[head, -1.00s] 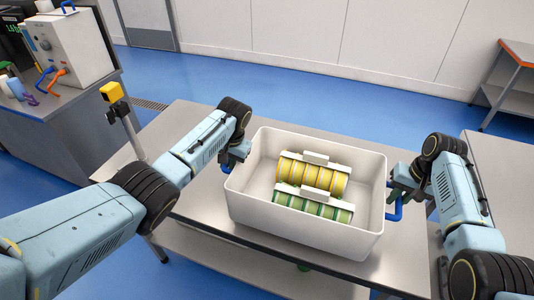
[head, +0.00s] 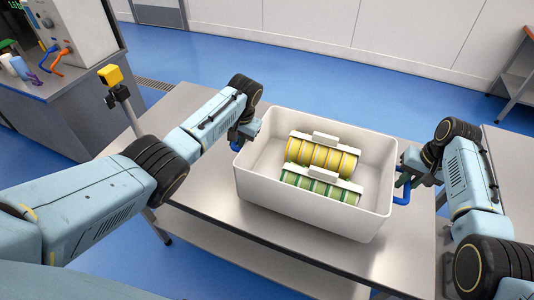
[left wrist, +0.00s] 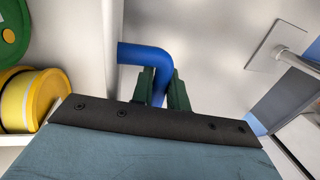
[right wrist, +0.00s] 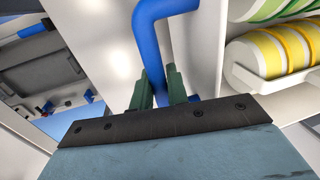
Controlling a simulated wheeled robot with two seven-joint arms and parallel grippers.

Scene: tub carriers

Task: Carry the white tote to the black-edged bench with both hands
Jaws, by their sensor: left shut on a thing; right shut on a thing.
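The white tote (head: 310,215) is over the grey metal table, upright; I cannot tell whether its base touches the top. My right gripper (head: 402,186) is shut on the blue handle (right wrist: 150,45) at the right end. No black-edged bench is clearly seen.
The grey metal table (head: 210,185) has bare top left of the tote. A yellow-topped post (head: 111,76) stands by its left corner. A dark bench (head: 50,110) with a white instrument is at upper left. An orange-edged bench (head: 524,70) is at upper right. Blue floor lies behind.

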